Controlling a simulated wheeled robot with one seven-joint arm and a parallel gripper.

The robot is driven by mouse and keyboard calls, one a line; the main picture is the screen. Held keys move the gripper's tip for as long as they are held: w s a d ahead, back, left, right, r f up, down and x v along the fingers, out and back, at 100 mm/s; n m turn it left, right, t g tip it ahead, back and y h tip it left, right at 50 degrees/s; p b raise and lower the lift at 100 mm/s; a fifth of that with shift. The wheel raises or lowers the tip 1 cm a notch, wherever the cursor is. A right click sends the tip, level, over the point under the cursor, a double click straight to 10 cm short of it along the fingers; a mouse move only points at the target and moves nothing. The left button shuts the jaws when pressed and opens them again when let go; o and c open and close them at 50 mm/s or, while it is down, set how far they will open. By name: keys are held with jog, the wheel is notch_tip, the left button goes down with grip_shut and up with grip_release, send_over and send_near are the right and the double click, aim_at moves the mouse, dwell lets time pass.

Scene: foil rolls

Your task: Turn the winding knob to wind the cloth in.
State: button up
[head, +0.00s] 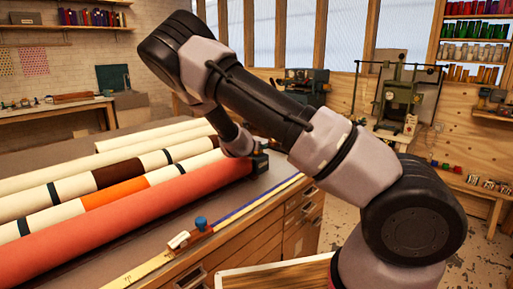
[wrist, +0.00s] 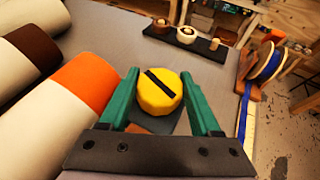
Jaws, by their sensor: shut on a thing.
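The winding knob (wrist: 158,97) is a yellow round knob with a black bar slanting across its face. In the wrist view it sits between the two green fingers of my gripper (wrist: 160,80), which are shut on its sides. A dark block shows partly below the knob. In the head view my gripper is mostly hidden behind my arm, and the knob cannot be made out. Rolls of cloth lie side by side on the bench, among them a salmon-red roll (head: 130,208) and a cream roll with an orange band (head: 115,191). Which cloth the knob winds is unclear.
The grey bench top (head: 75,268) has a yellow measuring strip (head: 150,268) and a blue knob (head: 201,223) along its front edge. In the wrist view, a spool of blue ribbon (wrist: 266,63) stands right, and a dark rack (wrist: 205,47) with round pieces lies beyond the knob.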

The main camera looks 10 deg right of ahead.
dwell(0.3)
jog(key=o, duration=1.4)
jog(key=shift+c, duration=0.2)
jog(key=v, duration=1)
jog(key=shift+s+a+r, duration=0.15)
jog(key=shift+s+r, duration=0.05)
jog(key=shift+s, duration=0.1)
jog(key=shift+o, duration=0.2)
